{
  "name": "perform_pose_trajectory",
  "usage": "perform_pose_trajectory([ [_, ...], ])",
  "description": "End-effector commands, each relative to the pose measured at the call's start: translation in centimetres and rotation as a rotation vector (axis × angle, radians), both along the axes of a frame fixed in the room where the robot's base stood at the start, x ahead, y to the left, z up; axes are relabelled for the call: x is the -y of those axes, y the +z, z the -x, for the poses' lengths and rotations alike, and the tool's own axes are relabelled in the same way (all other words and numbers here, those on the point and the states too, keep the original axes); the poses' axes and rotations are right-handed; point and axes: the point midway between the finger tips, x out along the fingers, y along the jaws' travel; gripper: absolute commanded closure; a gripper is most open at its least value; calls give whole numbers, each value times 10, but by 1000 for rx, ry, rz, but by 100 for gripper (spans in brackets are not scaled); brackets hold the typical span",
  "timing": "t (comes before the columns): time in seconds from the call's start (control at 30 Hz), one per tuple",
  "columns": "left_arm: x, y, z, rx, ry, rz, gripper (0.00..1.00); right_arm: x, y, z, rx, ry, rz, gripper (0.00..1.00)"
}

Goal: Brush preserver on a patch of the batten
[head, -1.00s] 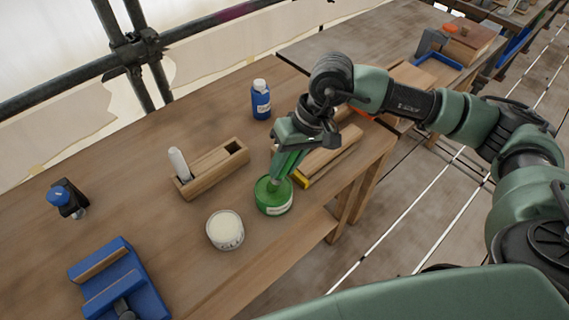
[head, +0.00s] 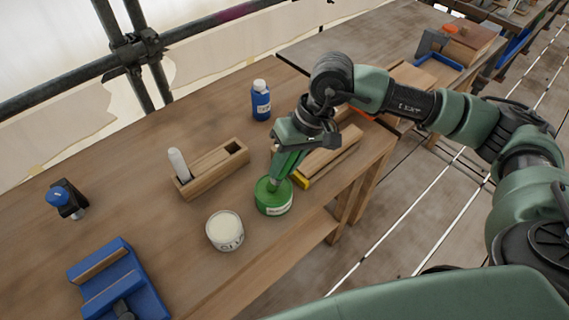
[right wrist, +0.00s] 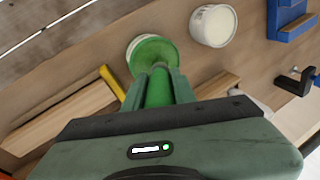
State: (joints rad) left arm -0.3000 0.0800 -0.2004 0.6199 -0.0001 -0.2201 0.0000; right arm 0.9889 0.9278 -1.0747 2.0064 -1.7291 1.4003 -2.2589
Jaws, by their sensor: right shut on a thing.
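My right gripper (head: 283,165) points down over a green tin (head: 275,204) with a pale label. It is shut on a green handle, seen between the fingers in the right wrist view (right wrist: 158,90); this looks like a brush. The handle's lower end meets the tin's opening, and its tip is hidden. The tin also shows in the right wrist view (right wrist: 151,54). Wooden lengths (head: 335,150), probably including the batten, lie behind and right of the gripper, partly hidden by it. A yellow piece (head: 302,181) is at their near end. My left gripper is out of view.
A white tub (head: 225,232) stands left of the green tin. A slotted wooden block (head: 217,171) holds a white-topped thing (head: 179,163). A blue bottle (head: 261,101) stands behind. A blue vise-like fixture (head: 118,281) is at front left. Bare bench (head: 140,190) lies between.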

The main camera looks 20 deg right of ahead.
Motion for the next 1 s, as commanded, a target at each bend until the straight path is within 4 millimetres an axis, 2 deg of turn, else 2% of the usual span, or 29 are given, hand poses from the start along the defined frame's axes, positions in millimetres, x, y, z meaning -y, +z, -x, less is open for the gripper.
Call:
perform_pose_trajectory([
  [0.8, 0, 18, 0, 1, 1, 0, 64, 0, 64, 0, -1, 1, 0, 100],
  [1.0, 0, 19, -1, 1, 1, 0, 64, 0, 70, 1, -1, 1, 0, 100],
])
